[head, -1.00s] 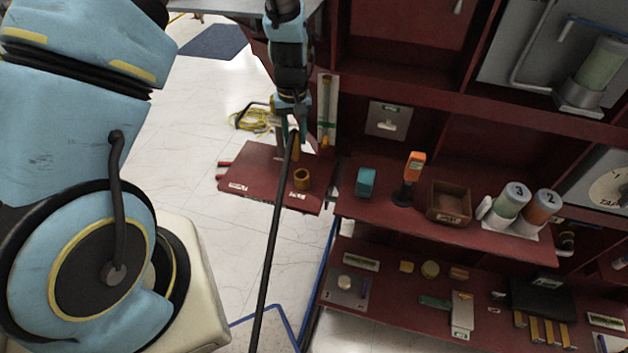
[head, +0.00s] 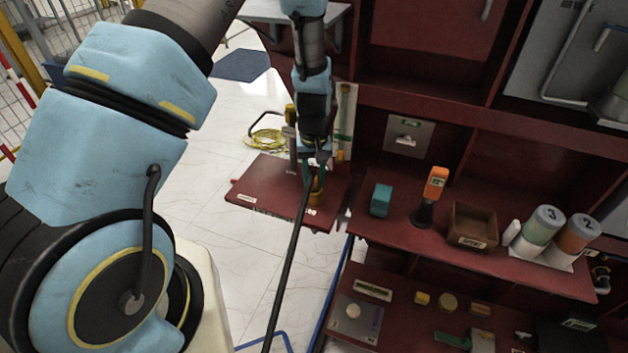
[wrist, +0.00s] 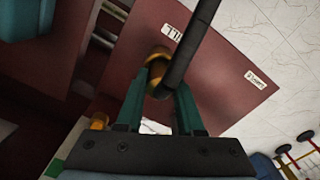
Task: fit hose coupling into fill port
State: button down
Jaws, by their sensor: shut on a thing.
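My gripper (head: 314,172) is shut on the brass hose coupling (head: 315,183), with the black hose (head: 290,250) trailing from it down toward the camera. In the wrist view the green fingers (wrist: 160,84) close around the coupling, and the hose crosses in front, hiding much of it. The brass fill port (head: 316,198) stands on the dark red side shelf (head: 262,190), directly below the coupling in the head view. A brass rim (wrist: 157,53) shows just beyond the fingertips in the wrist view. I cannot tell whether coupling and port touch or line up.
A yellow coiled cable (head: 265,138) lies behind the side shelf. To the right, the main shelf holds a teal block (head: 380,200), an orange-topped device (head: 432,192), a wooden box (head: 472,224) and numbered cylinders (head: 543,225).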

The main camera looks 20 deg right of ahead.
jog(key=c, duration=0.5)
grip_release()
jog(key=shift+r, duration=0.1)
jog(key=shift+c, duration=0.2)
notch_tip(320, 180, up, 12)
jog(key=b, duration=0.4)
jog(key=w+a+r+n, duration=0.15)
jog(key=a+r, duration=0.25)
jog(key=a, duration=1)
jog(key=s+a+r, duration=0.2)
jog(key=a, duration=0.6)
jog(key=s+a+r+t, duration=0.1)
jog(key=s+a, duration=0.2)
jog(key=a, duration=0.5)
jog(key=shift+s+r+t, duration=0.3)
jog(key=shift+r, duration=0.05)
jog(key=shift+a+n, duration=0.1)
jog(key=shift+n, duration=0.15)
